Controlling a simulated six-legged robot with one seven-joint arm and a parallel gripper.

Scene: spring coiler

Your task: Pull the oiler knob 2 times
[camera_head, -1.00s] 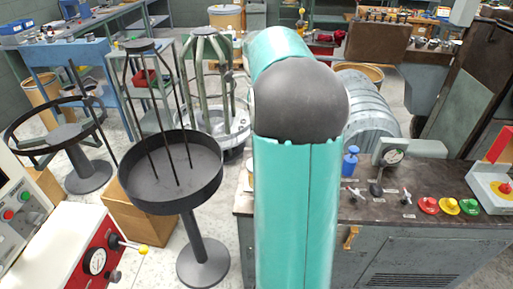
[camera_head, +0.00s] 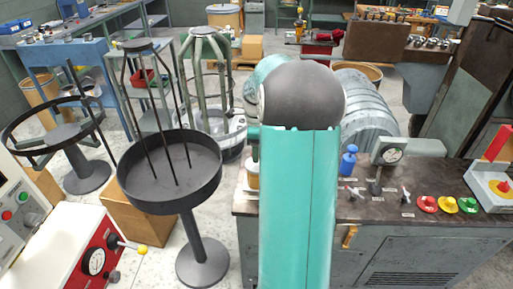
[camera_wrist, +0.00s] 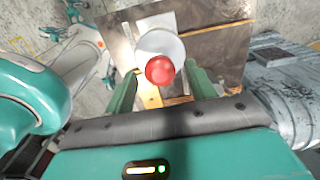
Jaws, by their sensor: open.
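A round red knob (camera_wrist: 160,70), likely the oiler knob, sits over a pale round top in the wrist view. My gripper (camera_wrist: 162,77) is open, with one green finger on each side of the red knob. I see gaps beside the knob, so the fingers do not appear closed on it; its depth between them is hard to tell. In the head view my arm hides the gripper and the knob. A pale jar with an amber lower part (camera_head: 252,176), possibly the oiler, shows partly at the left edge of my arm.
The machine bench (camera_head: 440,222) carries a gauge (camera_head: 391,153), a blue bottle (camera_head: 348,161), small levers and red, yellow and green buttons. A black round-tray stand (camera_head: 170,172) stands left of my arm. Floor shows between the stand and bench.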

